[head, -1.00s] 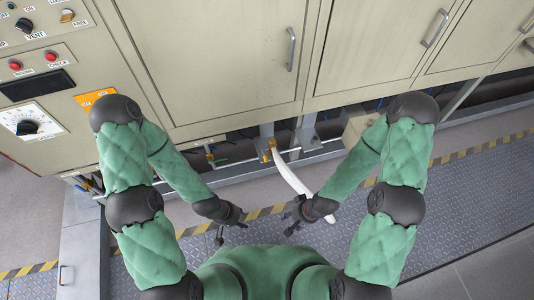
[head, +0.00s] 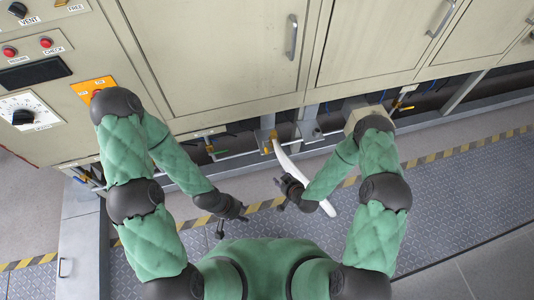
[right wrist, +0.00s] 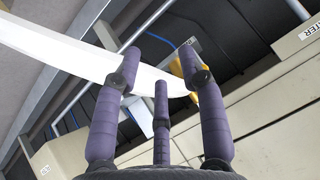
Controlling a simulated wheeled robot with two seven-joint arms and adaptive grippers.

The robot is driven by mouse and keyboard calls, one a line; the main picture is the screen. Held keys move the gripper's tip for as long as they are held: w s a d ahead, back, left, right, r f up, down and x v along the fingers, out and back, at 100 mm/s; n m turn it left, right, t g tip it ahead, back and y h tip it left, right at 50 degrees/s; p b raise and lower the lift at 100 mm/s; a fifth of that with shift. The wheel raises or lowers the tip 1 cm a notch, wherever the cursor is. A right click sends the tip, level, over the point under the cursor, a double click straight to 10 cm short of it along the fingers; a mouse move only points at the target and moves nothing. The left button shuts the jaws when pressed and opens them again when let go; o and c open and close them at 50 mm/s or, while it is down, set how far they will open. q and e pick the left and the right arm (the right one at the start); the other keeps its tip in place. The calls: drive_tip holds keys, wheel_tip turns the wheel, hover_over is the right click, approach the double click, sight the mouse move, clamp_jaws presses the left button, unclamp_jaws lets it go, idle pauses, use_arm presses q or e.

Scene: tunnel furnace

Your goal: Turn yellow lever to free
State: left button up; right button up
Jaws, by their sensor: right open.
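My left gripper (head: 232,224) hangs over the floor, fingers apart and empty, far from the panel. My right gripper (head: 278,194) is open in front of the furnace base, beside a white curved strip. In the right wrist view my gripper (right wrist: 160,62) has its fingers spread, with the white strip (right wrist: 80,60) behind them.
The panel also carries a black dial (head: 22,117), red lights and an orange switch plate (head: 95,88). Metal floor plate (head: 440,195) lies in front.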

sight(267, 152)
drive_tip(key=w+a+n+t+b, duration=0.1)
drive_tip(key=w+a+t, duration=0.1)
drive_tip(key=w+t, duration=0.1)
drive_tip(key=w+a+n+t+b, duration=0.1)
drive_tip(key=w+a+t+b, duration=0.1)
drive_tip(key=w, duration=0.3)
drive_tip(key=w+a+t+b, duration=0.2)
drive_tip(key=w+t, duration=0.2)
drive_tip(key=w, duration=0.1)
drive_tip(key=shift+w+a+r+n, duration=0.1)
drive_tip(key=shift+a+n, duration=0.15)
drive_tip(key=shift+n, duration=0.15)
drive_tip(key=shift+c, duration=0.3)
clamp_jaws()
